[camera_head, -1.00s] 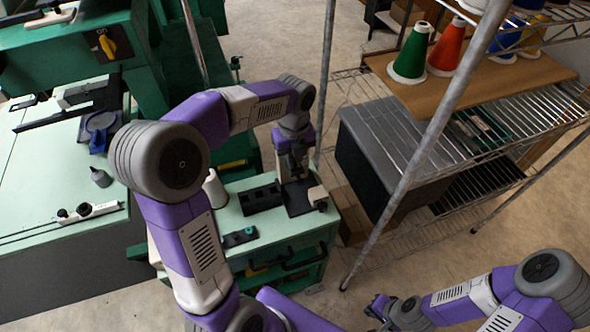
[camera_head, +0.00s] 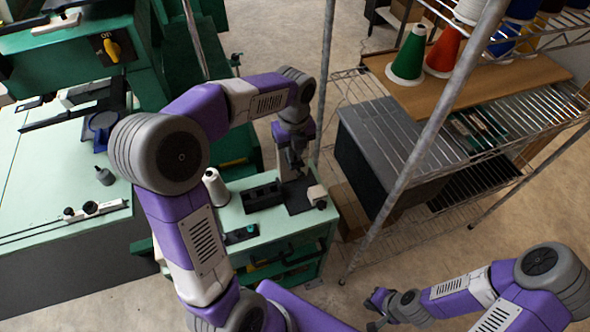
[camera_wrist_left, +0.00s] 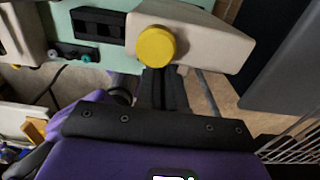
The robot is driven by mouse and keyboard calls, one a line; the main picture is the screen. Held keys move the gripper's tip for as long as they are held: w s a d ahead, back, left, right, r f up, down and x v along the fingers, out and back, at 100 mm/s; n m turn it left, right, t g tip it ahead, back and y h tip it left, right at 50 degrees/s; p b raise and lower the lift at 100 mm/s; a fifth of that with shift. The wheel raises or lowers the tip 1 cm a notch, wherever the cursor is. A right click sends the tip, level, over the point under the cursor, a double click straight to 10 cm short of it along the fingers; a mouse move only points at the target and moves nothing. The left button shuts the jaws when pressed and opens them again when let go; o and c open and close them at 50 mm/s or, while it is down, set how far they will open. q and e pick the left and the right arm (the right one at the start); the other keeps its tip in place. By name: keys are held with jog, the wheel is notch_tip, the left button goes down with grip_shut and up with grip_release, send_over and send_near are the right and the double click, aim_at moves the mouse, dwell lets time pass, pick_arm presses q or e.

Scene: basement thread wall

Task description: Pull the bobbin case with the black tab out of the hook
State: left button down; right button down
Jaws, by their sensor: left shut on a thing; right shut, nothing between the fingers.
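My left gripper (camera_head: 295,168) reaches down to the pale green bench top, above a black plate (camera_head: 298,197) and beside a small beige block (camera_head: 317,193). In the left wrist view its dark fingers (camera_wrist_left: 160,76) are together, ending at a round yellow part (camera_wrist_left: 156,45) on a cream block (camera_wrist_left: 195,38). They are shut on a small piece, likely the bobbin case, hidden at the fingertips. I cannot make out the black tab or the hook. My right gripper (camera_head: 376,311) is shut and empty, low in the head view, away from the bench.
A black slotted holder (camera_head: 262,195) and a white thread cone (camera_head: 216,187) stand on the bench left of the gripper. A wire rack with a slanting pole (camera_head: 432,130) and thread cones (camera_head: 407,57) is at right. Green machinery (camera_head: 75,55) is at left.

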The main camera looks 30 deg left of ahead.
pick_arm(q)
jog(key=shift+r+p, duration=1.5)
notch_tip(320, 180, up, 4)
jog(key=p, duration=0.4)
